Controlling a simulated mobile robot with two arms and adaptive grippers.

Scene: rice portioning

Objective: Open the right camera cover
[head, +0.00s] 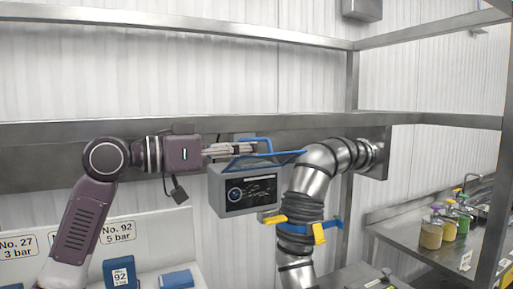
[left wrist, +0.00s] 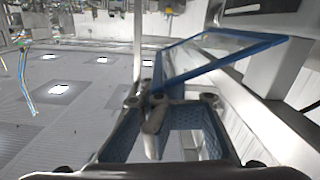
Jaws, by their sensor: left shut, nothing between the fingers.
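The grey camera box (head: 247,190) has a dark front with a round blue-ringed lens, in the middle of the head view. A blue-framed clear cover (head: 290,155) stands out at its top, raised off the front face. In the left wrist view the cover's clear panel and blue frame (left wrist: 222,53) show just beyond the fingers. My left gripper (head: 245,149) comes in from the left above the box and is shut and empty. Its fingertips (left wrist: 153,101) are close to the blue frame; I cannot tell whether they touch it. My right gripper is not in view.
A ribbed silver pipe (head: 317,172) with blue and yellow clamps stands right of the box. A steel shelf beam (head: 80,150) runs behind the gripper. Numbered signs (head: 118,231) and blue boxes (head: 176,279) are lower left. Jars (head: 431,235) stand on a steel counter at right.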

